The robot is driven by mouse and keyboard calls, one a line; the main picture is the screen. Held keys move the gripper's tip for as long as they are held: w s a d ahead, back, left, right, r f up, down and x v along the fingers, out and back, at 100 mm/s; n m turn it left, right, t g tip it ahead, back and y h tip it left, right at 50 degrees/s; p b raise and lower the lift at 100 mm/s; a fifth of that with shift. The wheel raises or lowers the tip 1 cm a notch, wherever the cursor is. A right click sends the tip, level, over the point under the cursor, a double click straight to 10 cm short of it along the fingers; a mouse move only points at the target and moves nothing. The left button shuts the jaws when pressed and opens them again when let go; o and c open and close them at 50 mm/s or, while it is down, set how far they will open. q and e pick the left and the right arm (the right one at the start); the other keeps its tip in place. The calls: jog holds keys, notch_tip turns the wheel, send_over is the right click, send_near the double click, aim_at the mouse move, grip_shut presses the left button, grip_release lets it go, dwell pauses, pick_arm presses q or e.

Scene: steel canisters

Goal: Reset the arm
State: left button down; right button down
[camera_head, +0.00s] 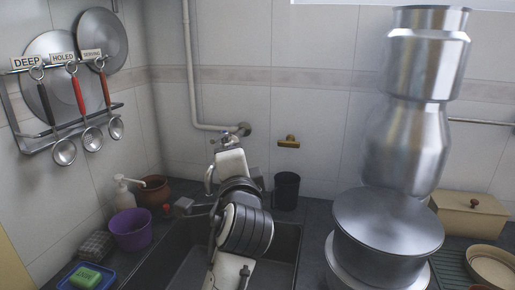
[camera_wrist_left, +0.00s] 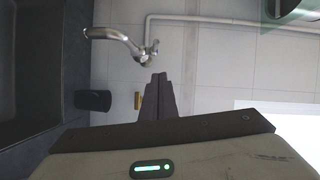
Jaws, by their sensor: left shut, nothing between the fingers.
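My left arm (camera_head: 240,225) rises over the sink in the head view, where its fingertips cannot be made out clearly. In the left wrist view the dark fingers of my left gripper (camera_wrist_left: 160,97) are together, with nothing between them. They point toward the tiled wall. My right gripper is in neither view. Steel canisters stand stacked at the right: a shiny upper canister (camera_head: 427,60), a rounded one (camera_head: 405,145) below it, and a wide lidded pot (camera_head: 388,222) at the bottom. My left arm is apart from them.
A dark sink (camera_head: 188,262) lies below my arm. The faucet (camera_wrist_left: 125,40) and black cup (camera_wrist_left: 93,100) are near the wall. A purple pot (camera_head: 131,232) and green sponge (camera_head: 85,277) sit left. Ladles (camera_head: 91,138) hang on the left wall. A beige box (camera_head: 470,220) stands right.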

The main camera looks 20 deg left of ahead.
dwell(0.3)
pick_arm(q)
jog(key=s+a+x, duration=0.1)
jog(key=x, duration=1)
jog(key=shift+a+f, duration=0.45)
